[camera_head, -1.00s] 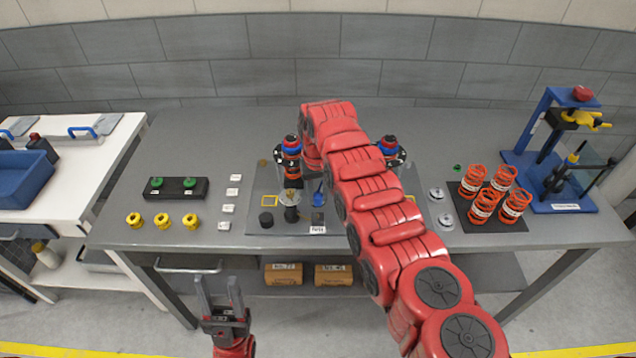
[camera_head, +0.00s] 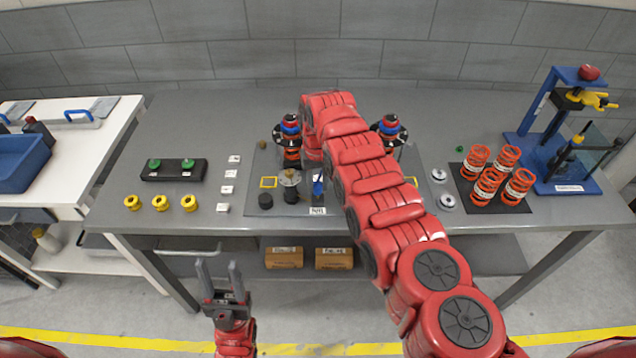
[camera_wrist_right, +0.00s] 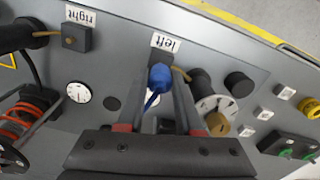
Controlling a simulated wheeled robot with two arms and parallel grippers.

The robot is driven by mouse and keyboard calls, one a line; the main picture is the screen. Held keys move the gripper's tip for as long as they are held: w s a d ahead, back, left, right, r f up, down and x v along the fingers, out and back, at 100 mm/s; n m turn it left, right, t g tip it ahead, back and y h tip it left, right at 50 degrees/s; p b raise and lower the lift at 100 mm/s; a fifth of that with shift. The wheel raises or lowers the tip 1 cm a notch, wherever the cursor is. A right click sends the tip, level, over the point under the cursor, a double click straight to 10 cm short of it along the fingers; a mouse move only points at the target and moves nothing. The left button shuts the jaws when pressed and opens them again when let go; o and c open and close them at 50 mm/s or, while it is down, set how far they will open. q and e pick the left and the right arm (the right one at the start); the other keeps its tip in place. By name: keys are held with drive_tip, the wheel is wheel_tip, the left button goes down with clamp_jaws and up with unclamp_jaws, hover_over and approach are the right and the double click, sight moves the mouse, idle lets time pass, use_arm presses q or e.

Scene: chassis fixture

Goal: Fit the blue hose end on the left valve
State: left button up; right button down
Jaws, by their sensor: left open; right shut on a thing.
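The blue hose end (camera_wrist_right: 160,78) is between the fingers of my right gripper (camera_wrist_right: 161,100), which is shut on it. It also shows in the head view as a small blue piece (camera_head: 318,183) beside my right arm. In the wrist view it overlaps the area just below the white "left" label (camera_wrist_right: 165,43), beside a tan stub (camera_wrist_right: 181,74). The left valve body is mostly hidden there, and I cannot tell whether the hose end touches it. My left gripper (camera_head: 221,270) is open and empty, in front of the bench.
A silver-topped black cylinder (camera_head: 290,184) and a black puck (camera_head: 265,201) stand left of the hose end. Two spring struts stand behind, the left one (camera_head: 291,140) near my right arm. Yellow rings (camera_head: 161,203) lie at left, orange springs (camera_head: 488,187) at right.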

idle(0.4)
drive_tip(key=shift+f+b, duration=0.95)
drive_tip(key=shift+b, duration=0.1)
drive_tip(key=shift+f+b, duration=0.15)
drive_tip(key=shift+b, duration=0.25)
drive_tip(key=shift+f+b, duration=0.15)
drive_tip(key=shift+b, duration=0.3)
idle(0.8)
drive_tip(key=c, duration=0.5)
unclamp_jaws()
